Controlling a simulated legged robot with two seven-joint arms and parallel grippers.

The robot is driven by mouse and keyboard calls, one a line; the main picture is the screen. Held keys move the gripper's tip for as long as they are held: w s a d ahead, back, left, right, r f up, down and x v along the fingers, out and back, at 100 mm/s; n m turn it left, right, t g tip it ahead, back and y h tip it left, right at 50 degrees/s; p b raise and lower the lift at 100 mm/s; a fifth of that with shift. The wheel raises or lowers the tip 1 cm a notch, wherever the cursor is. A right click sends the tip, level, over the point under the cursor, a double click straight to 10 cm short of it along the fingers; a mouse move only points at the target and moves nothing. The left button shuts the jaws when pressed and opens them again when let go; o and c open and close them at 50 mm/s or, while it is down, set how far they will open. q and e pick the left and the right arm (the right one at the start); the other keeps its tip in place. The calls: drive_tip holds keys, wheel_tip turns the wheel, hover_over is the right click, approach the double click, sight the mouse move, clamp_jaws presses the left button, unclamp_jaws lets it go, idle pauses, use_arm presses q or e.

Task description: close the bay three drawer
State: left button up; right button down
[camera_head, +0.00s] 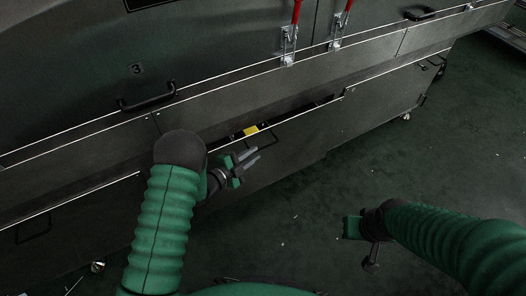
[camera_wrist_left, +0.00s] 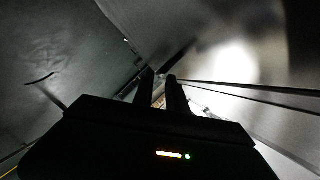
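The bay three drawer (camera_head: 290,143) is the dark front panel below the bay marked 3 (camera_head: 137,69). It stands partly out, with a dark gap along its top edge and a yellow item (camera_head: 250,130) showing in the gap. My left gripper (camera_head: 251,157) is in front of the drawer face; I cannot tell whether it touches. Its two grey fingers show a narrow gap with nothing held, also in the left wrist view (camera_wrist_left: 161,80). My right gripper (camera_head: 362,238) hangs over the floor at right, away from the drawer; its finger gap is unclear.
A black handle (camera_head: 147,97) is on the upper panel near the 3. Red-handled latches (camera_head: 290,45) are at the top. Another lower panel (camera_head: 390,103) is at right. The dark green floor (camera_head: 300,225) is mostly clear, with small scraps.

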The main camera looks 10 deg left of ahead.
sight(263, 147)
use_arm(q)
drive_tip(key=b+x, duration=0.1)
drive_tip(key=x, duration=0.4)
drive_tip(key=shift+w+d+f, duration=0.1)
drive_tip(key=shift+d+f, duration=0.05)
drive_tip(key=shift+f, duration=0.05)
drive_tip(key=shift+w+d+b, duration=0.2)
drive_tip(key=shift+w+b, duration=0.1)
clamp_jaws()
idle(0.8)
